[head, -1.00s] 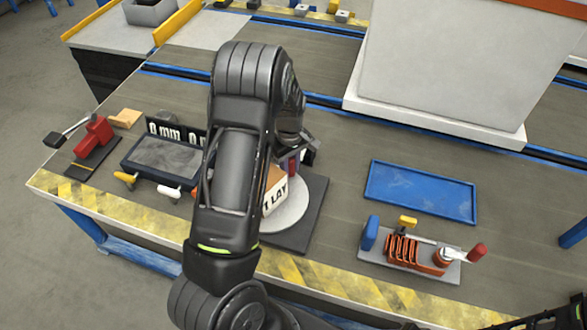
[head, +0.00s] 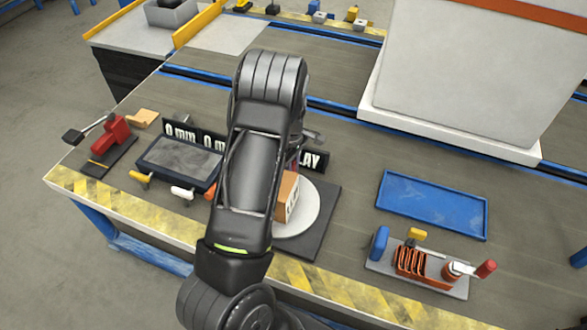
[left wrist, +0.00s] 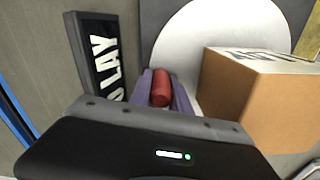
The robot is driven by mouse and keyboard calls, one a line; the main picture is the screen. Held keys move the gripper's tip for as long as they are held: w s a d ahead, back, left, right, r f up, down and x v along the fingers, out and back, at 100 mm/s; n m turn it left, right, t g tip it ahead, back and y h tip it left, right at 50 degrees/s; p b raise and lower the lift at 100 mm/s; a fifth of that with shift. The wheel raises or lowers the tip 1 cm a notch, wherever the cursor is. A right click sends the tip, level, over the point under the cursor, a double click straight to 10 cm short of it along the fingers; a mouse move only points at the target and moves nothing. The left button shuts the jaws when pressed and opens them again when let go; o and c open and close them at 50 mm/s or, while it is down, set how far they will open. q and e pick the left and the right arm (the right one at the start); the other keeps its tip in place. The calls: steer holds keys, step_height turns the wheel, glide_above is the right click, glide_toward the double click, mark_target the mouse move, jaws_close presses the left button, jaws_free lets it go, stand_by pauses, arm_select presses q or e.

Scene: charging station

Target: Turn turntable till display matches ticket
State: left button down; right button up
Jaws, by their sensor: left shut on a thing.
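The turntable (head: 308,212) is a pale disc on a dark square base, partly hidden by my left arm in the head view. It also shows in the left wrist view (left wrist: 190,42). A brown box (head: 287,193) stands on it, with lettering on a pale face too small to read. In the left wrist view, my left gripper (left wrist: 161,92) is shut on a red peg (left wrist: 161,88) beside the box (left wrist: 255,95). A dark sign (head: 315,160) ending in "LAY" stands behind the disc; it also shows in the wrist view (left wrist: 103,55). My right gripper is not in view.
Dark signs reading "0 mm" (head: 180,133) stand behind a grey-topped panel (head: 180,160) with small handles. A red clamp device (head: 113,135) is at left. A blue tray (head: 432,205) and a fixture with orange coils (head: 412,262) are at right. A large white block (head: 455,75) stands behind.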

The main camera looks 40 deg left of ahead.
arm_select(q)
steer(key=shift+a, duration=0.1)
stand_by(0.4)
steer(key=c, duration=1.2)
jaws_free()
steer(key=shift+r, duration=0.1)
step_height(320, 180, up, 8)
steer(key=shift+f+p, duration=0.2)
steer(key=shift+p, duration=0.2)
steer(key=shift+c, duration=0.4)
